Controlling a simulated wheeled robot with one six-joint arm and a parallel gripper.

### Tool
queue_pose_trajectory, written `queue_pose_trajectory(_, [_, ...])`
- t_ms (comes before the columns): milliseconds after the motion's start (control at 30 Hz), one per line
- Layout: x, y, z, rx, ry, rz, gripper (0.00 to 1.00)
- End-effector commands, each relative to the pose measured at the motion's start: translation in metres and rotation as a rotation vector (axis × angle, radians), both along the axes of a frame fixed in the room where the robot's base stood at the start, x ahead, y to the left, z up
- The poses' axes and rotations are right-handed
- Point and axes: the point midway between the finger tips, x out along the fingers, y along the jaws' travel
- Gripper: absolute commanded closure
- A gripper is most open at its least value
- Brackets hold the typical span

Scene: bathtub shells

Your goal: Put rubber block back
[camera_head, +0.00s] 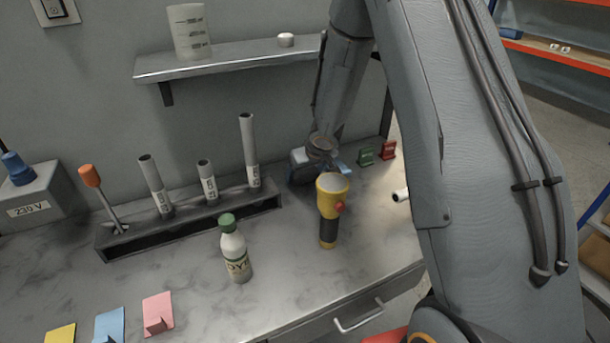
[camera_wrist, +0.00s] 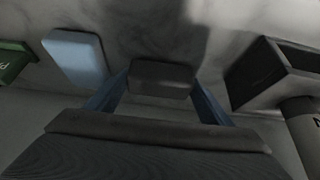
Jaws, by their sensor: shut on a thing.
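My gripper (camera_wrist: 159,98) has its two blue fingers shut on a dark grey rubber block (camera_wrist: 162,77), held between the fingertips in the wrist view. In the head view my gripper (camera_head: 322,168) is low over the back of the bench, right of the tube rack and behind the yellow torch. The block cannot be made out clearly there. I cannot tell whether it touches the bench. A light blue block-like thing (camera_wrist: 76,55) lies just left of my gripper in the wrist view.
The rack (camera_head: 190,228) with grey tubes and an orange-handled tool stands to the left. A yellow torch (camera_head: 331,205) and a green-capped bottle (camera_head: 236,255) stand in front. Green (camera_head: 366,157) and red (camera_head: 388,151) pieces sit right. A shelf (camera_head: 235,57) hangs above.

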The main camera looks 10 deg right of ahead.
Motion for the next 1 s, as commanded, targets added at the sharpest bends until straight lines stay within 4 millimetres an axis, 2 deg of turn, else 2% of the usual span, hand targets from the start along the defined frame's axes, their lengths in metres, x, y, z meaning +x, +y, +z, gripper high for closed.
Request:
queue_pose_trajectory(233, [0.0,0.0,-0.004,0.0,0.0,0.0,0.47])
queue_pose_trajectory(267, [0.0,0.0,-0.003,0.0,0.0,0.0,0.21])
queue_pose_trajectory(333, [0.0,0.0,-0.003,0.0,0.0,0.0,0.09])
queue_pose_trajectory(367, [0.0,0.0,-0.003,0.0,0.0,0.0,0.07])
queue_pose_trajectory(767, [-0.001,0.0,0.003,0.0,0.0,0.0,0.07])
queue_pose_trajectory(1000, [-0.023,-0.004,0.043,0.0,-0.001,0.001,0.07])
